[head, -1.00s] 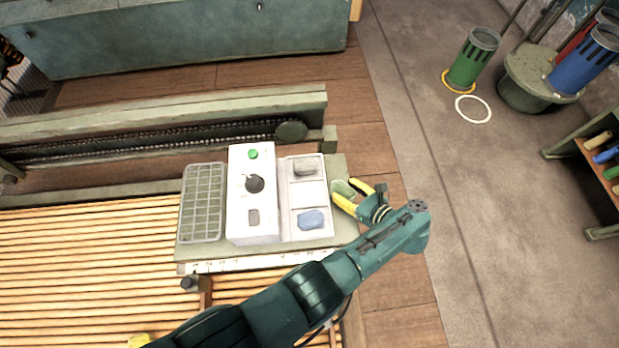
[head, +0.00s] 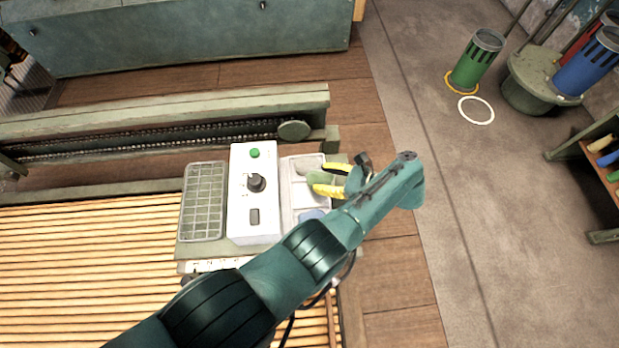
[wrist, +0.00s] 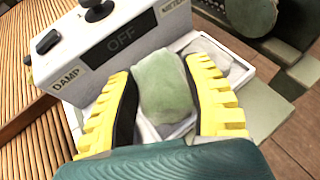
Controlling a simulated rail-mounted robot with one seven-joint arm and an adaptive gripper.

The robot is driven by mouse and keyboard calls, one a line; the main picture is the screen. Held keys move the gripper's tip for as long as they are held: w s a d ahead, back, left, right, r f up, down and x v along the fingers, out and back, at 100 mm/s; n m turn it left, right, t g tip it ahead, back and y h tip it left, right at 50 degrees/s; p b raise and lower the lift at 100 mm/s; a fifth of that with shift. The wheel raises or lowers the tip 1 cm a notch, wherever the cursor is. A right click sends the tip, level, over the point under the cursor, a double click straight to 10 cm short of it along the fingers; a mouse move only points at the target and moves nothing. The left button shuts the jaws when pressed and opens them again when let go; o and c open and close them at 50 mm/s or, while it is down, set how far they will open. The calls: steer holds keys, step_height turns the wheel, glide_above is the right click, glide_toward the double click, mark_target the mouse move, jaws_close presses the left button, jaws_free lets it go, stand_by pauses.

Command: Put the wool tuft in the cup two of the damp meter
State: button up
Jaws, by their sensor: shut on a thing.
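My gripper (head: 317,178) has yellow fingers shut on a pale green wool tuft (wrist: 162,85), holding it over the white cup tray. The tuft also shows between the fingers in the head view. The damp meter (head: 238,220) is a white box with a black dial, a green button and an "OFF" display (wrist: 122,40). The cup tray (head: 287,190) is on its right side. A grey tuft (wrist: 212,52) sits in the far cup. A blue tuft (head: 312,214) sits in the near cup, partly hidden by my arm. The middle cup is largely hidden beneath the held tuft.
A grid tray (head: 203,200) lies left of the meter. A slatted surface (head: 90,270) spreads to the left, and a green beam (head: 150,105) runs behind. Green (head: 477,60) and blue (head: 588,70) cylinders stand at the back right.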

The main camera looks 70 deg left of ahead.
mark_target(312, 178)
steer(key=shift+s+a+r+n+g+h, duration=0.25)
steer(key=shift+s+r+n+g+h, duration=0.15)
steer(key=shift+s+r+n+h, duration=0.3)
steer(key=shift+s+a+r+n+g+h, duration=0.2)
steer(key=shift+s+r+n+g+h, duration=0.25)
steer(key=shift+s+r+n, duration=0.25)
steer(key=shift+f+b, duration=0.3)
steer(key=shift+b, duration=0.3)
step_height(312, 178, down, 9)
steer(key=b, duration=0.9)
steer(key=shift+f, duration=0.15)
steer(key=o, duration=0.9)
steer(key=shift+c, duration=0.2)
